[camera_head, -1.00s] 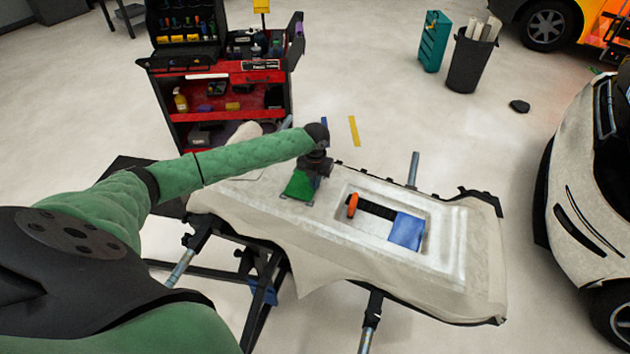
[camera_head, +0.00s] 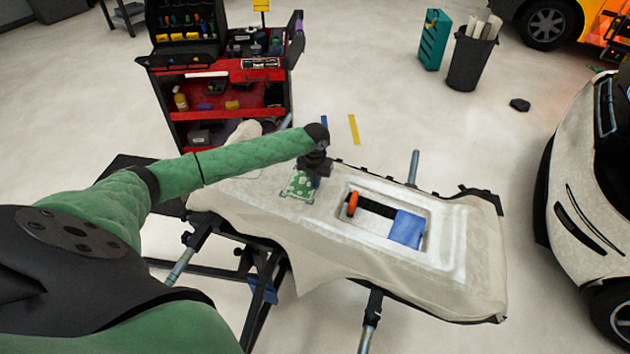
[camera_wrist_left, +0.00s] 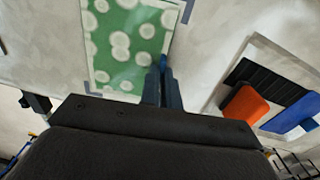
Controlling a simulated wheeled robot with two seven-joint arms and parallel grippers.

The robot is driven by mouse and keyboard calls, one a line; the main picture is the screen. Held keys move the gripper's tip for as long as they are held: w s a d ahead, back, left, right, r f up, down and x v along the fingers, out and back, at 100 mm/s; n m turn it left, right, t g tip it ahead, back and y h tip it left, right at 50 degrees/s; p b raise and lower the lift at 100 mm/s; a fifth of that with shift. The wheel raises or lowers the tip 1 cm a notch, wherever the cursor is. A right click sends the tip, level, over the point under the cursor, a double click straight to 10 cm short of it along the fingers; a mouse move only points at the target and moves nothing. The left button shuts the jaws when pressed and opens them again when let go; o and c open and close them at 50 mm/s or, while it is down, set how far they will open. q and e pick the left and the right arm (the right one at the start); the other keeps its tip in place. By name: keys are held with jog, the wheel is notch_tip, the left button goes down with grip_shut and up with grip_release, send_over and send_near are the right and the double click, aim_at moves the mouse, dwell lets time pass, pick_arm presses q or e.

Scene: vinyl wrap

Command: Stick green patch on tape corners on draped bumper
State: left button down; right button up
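The green patch (camera_head: 299,186), now with pale round spots, lies on the draped bumper (camera_head: 450,275), left of its recess. In the left wrist view the patch (camera_wrist_left: 125,45) looks flat, with grey tape corner marks (camera_wrist_left: 187,12) at its upper right and lower left. My left gripper (camera_head: 312,172) is over the patch's far right side. In the left wrist view its fingers (camera_wrist_left: 162,82) are together at the patch's lower right edge; no patch material shows clearly between them. The gripper body hides what lies below. My right gripper is not in view.
Stand legs (camera_head: 371,322) stick out around the bumper. A red tool cart (camera_head: 225,100) stands behind, and a white car (camera_head: 595,190) is at right.

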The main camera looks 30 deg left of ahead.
pick_arm(q)
jog(key=shift+f, duration=0.1)
jog(key=c, duration=1.6)
grip_release()
jog(key=shift+o, duration=0.2)
jog(key=shift+r, duration=0.25)
notch_tip(320, 180, up, 2)
jog(key=shift+r+b, duration=0.15)
jog(key=shift+b, duration=0.55)
notch_tip(320, 180, up, 4)
jog(key=shift+r+b, duration=0.2)
jog(key=shift+b, duration=0.5)
jog(key=shift+r, duration=0.3)
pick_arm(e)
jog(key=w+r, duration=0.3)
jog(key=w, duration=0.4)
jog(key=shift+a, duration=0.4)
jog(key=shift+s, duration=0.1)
